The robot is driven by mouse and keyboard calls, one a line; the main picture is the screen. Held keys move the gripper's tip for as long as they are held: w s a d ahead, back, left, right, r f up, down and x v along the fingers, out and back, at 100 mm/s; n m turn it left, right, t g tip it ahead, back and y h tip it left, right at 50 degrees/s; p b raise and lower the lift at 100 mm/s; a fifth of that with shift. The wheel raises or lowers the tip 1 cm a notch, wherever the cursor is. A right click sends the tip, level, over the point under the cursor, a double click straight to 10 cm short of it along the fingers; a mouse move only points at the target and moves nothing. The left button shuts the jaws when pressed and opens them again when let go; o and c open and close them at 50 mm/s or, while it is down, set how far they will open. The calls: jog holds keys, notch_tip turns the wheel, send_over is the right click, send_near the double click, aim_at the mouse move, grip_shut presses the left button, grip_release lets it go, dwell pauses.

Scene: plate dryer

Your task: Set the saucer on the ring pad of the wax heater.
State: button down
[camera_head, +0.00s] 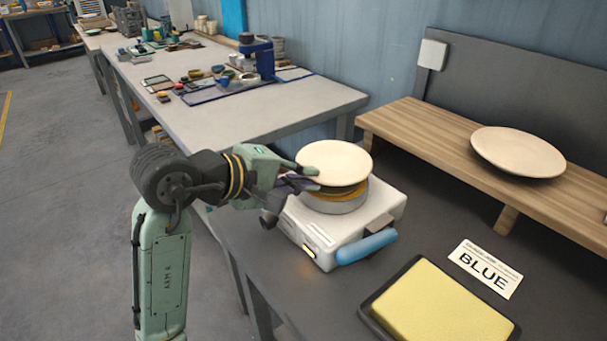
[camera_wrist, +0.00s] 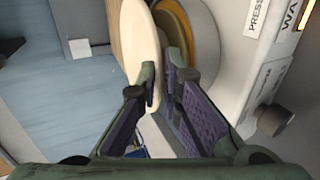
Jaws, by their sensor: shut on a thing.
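A cream saucer (camera_head: 335,159) is level over the wax heater (camera_head: 325,228), a white box with a round metal pot and a blue handle. The yellow-brown ring pad (camera_head: 343,192) shows partly under the saucer's near edge; the rest is hidden. In the wrist view the saucer (camera_wrist: 142,42) is seen nearly edge-on beside the ring pad (camera_wrist: 178,25). I cannot tell whether they touch. My gripper (camera_head: 307,178) comes in from the left, its fingers (camera_wrist: 166,78) shut on the saucer's rim.
Another cream plate (camera_head: 518,152) lies on the wooden shelf (camera_head: 425,132) at right. A yellow pad in a black tray (camera_head: 440,305) and a "BLUE" card (camera_head: 485,269) lie in front. Dark tabletop is bare between heater and shelf. A cluttered grey bench (camera_head: 235,125) stands behind.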

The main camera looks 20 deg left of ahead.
jog(key=shift+f, duration=0.15)
jog(key=c, duration=1.8)
grip_release()
jog(key=shift+o, duration=0.2)
jog(key=shift+r, duration=0.2)
jog(key=b+v, duration=0.2)
jog(key=v, duration=1)
